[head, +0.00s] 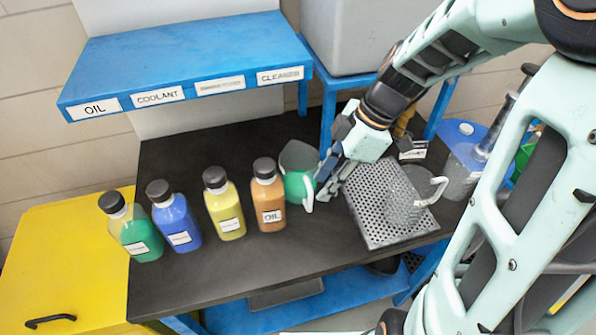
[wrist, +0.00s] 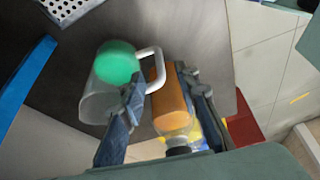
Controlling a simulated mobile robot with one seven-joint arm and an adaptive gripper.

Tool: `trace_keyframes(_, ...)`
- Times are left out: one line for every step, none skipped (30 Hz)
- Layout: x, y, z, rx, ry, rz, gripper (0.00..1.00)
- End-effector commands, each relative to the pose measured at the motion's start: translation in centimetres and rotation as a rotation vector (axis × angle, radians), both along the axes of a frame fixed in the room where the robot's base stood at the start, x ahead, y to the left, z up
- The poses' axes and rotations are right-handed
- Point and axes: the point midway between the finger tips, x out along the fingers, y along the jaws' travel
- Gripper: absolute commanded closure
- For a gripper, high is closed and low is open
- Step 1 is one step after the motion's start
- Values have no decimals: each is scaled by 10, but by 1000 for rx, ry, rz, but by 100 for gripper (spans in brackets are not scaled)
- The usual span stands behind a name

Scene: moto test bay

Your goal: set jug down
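A clear grey jug (head: 298,158) with green liquid in its lower part is just right of the orange OIL bottle (head: 268,200) in the head view. It looks upright on the dark bench, though its base is partly hidden. Its pale handle faces my gripper (head: 325,182). In the wrist view the jug (wrist: 98,98) is at left, and its white handle (wrist: 157,70) reaches between my gripper's spread fingers (wrist: 160,88). The fingers are apart and I see no clear grip on the handle. The orange bottle (wrist: 172,105) shows behind the gap.
Yellow (head: 228,215), blue (head: 178,220) and green (head: 135,232) bottles stand left of the orange one. A perforated tray (head: 375,215) with another clear jug (head: 403,200) is at right. A labelled blue shelf (head: 190,60) overhangs the back. The bench front is clear.

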Motion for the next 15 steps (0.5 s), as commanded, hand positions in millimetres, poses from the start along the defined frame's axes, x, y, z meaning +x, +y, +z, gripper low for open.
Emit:
trace_keyframes(-1, 4, -8, 1, 4, 2, 70)
trace_keyframes(-1, 6, -12, 1, 3, 2, 70)
trace_keyframes(-1, 8, -17, 1, 3, 3, 70)
trace_keyframes(-1, 9, -20, 0, 2, 3, 70)
trace_keyframes(-2, 10, -22, 0, 3, 3, 70)
trace_keyframes(-1, 11, -25, 0, 2, 3, 70)
trace_keyframes(-1, 11, -26, -1, 1, 3, 70)
trace_keyframes(-1, 12, -28, -1, 1, 3, 70)
trace_keyframes(-2, 13, -31, 0, 2, 2, 70)
trace_keyframes(-2, 15, -34, 0, 2, 2, 70)
trace_keyframes(-2, 16, -37, 0, 2, 2, 70)
trace_keyframes(-2, 19, -43, 1, 5, 2, 70)
trace_keyframes(-3, 20, -48, 1, 5, 2, 70)
trace_keyframes(-3, 22, -53, 1, 6, 2, 70)
trace_keyframes(-3, 25, -59, 0, 5, 2, 70)
